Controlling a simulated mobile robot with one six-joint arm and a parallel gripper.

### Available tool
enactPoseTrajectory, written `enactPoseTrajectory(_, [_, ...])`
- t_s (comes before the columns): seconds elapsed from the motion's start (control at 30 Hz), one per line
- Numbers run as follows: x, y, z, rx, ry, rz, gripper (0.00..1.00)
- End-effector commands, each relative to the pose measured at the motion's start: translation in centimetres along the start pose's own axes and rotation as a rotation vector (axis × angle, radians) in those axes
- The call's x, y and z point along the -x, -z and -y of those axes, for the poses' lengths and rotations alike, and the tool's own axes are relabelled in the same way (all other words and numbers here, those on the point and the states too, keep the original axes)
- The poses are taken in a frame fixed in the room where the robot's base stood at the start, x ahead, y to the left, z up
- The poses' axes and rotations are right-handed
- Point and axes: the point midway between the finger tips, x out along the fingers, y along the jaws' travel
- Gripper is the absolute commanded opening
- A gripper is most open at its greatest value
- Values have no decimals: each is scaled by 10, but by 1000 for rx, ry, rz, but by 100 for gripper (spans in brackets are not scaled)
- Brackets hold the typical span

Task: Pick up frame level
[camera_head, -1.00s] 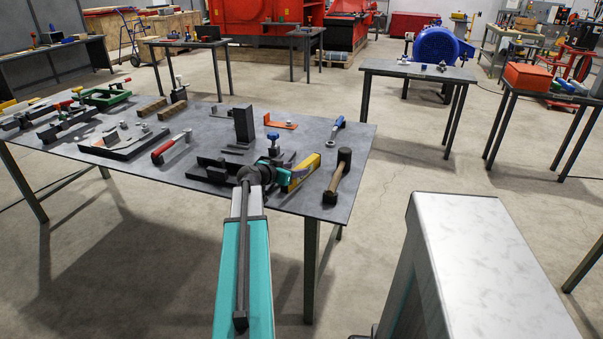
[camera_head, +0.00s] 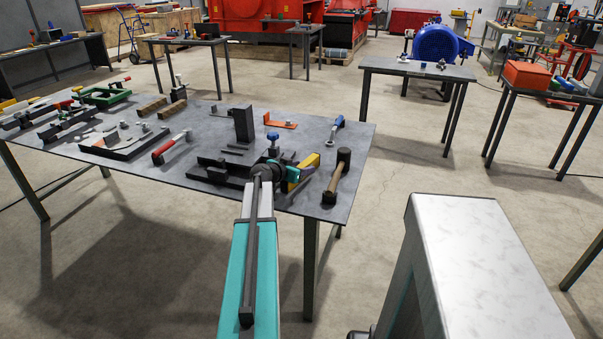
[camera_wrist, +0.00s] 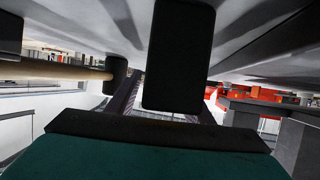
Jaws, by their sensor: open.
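The frame level, a yellow bar (camera_head: 311,162), is on the near right part of the grey table (camera_head: 345,140), between a dark bracket-like part and a hammer. My gripper (camera_head: 293,175) is at the level's near end in the head view, and my wrist hides part of the level. The wrist view looks upside down, with the tabletop along the top. In it a dark rounded block (camera_wrist: 180,55) fills the middle, between my dark fingers; it may be the level's end. My gripper is open. Contact with the level cannot be told.
The hammer (camera_head: 338,178) lies just right of the level; its wooden handle (camera_wrist: 50,69) crosses the left of the wrist view. A blue-topped part (camera_head: 273,144), an upright dark block (camera_head: 244,124) and a blue-handled tool (camera_head: 338,125) stand or lie close by.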

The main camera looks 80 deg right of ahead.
Motion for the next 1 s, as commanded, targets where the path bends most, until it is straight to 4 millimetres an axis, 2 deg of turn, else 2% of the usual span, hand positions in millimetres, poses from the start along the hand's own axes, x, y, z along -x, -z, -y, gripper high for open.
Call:
enactPoseTrajectory(0.2, [0,0,0,0,0,0,47])
enactPoseTrajectory(0.27, [0,0,0,0,0,0,38])
enactPoseTrajectory(0.5, [0,0,1,0,1,0,0])
enactPoseTrajectory(1.0, [4,7,1,-1,1,-1,0])
